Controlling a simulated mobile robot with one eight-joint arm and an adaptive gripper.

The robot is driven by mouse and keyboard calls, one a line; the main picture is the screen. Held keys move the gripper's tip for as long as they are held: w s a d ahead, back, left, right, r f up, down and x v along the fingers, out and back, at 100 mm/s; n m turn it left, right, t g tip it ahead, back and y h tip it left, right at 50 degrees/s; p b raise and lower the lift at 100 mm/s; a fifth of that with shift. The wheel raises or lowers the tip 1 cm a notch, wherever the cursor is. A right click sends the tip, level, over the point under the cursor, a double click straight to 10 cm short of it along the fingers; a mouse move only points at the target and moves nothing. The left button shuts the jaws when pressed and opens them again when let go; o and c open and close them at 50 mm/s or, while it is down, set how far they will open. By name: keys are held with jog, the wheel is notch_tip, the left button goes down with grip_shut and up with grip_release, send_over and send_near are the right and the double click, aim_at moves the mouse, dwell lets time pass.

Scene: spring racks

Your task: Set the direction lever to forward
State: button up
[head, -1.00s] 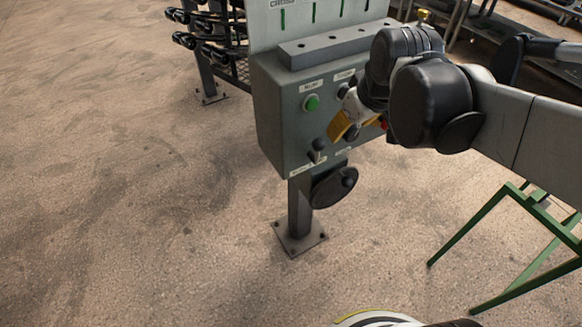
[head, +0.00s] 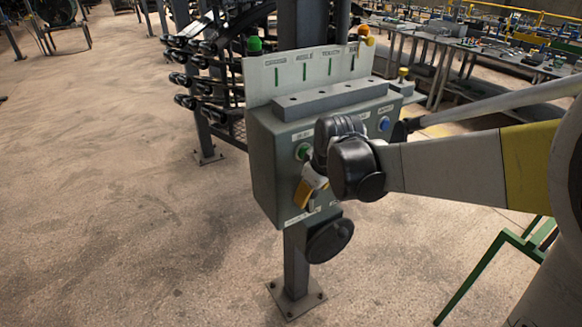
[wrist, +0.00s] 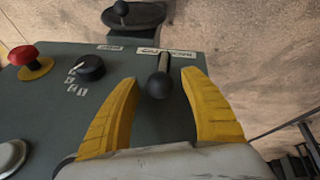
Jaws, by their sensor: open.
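The direction lever (wrist: 159,88), a short stem with a black ball knob, stands on the grey control box. In the wrist view its knob lies between the two yellow fingers of my gripper (wrist: 158,77), with visible gaps on both sides. The fingers are open and do not appear to touch it. Labels (wrist: 165,51) sit by the lever's base, upside down and not clearly readable. In the head view my gripper (head: 305,192) is at the lower front of the control box (head: 262,165) and hides the lever.
A black handwheel (head: 330,240) is under the box. The box also carries a green button (head: 303,151), a blue button (head: 384,123), a red mushroom button (wrist: 22,55) and a black rotary knob (wrist: 89,67). A green stand (head: 485,268) is at right. The floor at left is clear.

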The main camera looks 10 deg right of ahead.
grip_shut()
jog(key=shift+d, duration=0.1)
jog(key=shift+w+d+f+m+g+y+b, duration=0.25)
jog(key=shift+d+y, duration=0.3)
jog(key=shift+y, duration=0.5)
jog(key=shift+w+d+f+m+g+y+b, duration=0.15)
jog(key=shift+d+g+y, duration=0.35)
jog(key=shift+y, duration=0.6)
jog(key=shift+w+d+f+m+g+y+b, duration=0.1)
jog(key=shift+w+d+f+m+g+y, duration=0.15)
jog(key=shift+d+y, duration=0.6)
jog(key=shift+a+y, duration=0.2)
jog(key=shift+y, duration=0.1)
grip_release()
